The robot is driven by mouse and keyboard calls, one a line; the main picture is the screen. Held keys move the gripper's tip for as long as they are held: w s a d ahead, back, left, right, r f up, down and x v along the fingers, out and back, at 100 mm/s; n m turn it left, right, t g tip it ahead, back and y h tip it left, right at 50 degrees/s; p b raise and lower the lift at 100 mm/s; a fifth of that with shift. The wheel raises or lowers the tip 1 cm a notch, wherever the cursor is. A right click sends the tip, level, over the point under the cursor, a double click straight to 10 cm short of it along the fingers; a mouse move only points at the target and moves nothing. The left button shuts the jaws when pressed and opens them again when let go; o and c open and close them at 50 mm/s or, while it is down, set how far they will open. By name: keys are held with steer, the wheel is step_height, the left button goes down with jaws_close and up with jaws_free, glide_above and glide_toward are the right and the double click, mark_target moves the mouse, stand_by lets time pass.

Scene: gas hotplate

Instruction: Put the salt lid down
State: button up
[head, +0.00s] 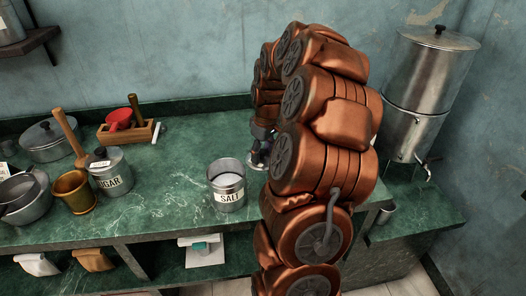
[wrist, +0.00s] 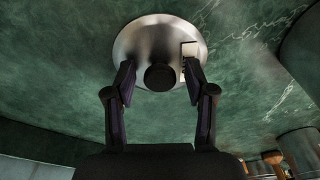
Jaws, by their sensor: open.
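The salt lid (wrist: 133,44) is a round metal disc with a black knob (wrist: 160,77) and a pale label patch. In the wrist view it appears to lie on the green counter, knob towards me. My gripper (wrist: 160,72) is open, with its two fingers spread on either side of the knob and a gap on each side. In the head view my gripper (head: 259,148) is low over the counter, mostly hidden behind my copper arm. The salt can (head: 228,196) stands upright to its left, uncovered, with white salt inside.
The sugar can (head: 112,178), a brass mortar (head: 75,191) and pots (head: 22,199) stand at the left. A wooden box (head: 127,132) is at the back. A large metal urn (head: 425,90) stands at the right. The counter (head: 175,170) between the sugar and salt cans is clear.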

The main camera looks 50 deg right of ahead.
step_height(320, 180, up, 12)
steer(key=s, duration=0.1)
steer(key=shift+s+b, duration=0.2)
steer(key=shift+b, duration=0.25)
steer(key=s+a+f+n+g, duration=0.1)
steer(key=s+a, duration=0.2)
steer(key=a, duration=0.8)
steer(key=s+a, duration=0.2)
steer(key=a, duration=0.9)
steer(key=s+a+f+m+g, duration=0.1)
steer(key=s+a+f, duration=0.2)
steer(key=s+a, duration=0.2)
steer(key=s+a+f+g, duration=0.1)
steer(key=s+a+f, duration=0.2)
steer(key=s, duration=0.9)
steer(key=shift+s+a+f+m, duration=0.3)
steer(key=shift+a+f+m, duration=0.1)
steer(key=shift+a, duration=0.7)
step_height(320, 180, up, 10)
steer(key=p, duration=0.9)
steer(key=shift+w+f, duration=0.15)
steer(key=shift+f, duration=0.05)
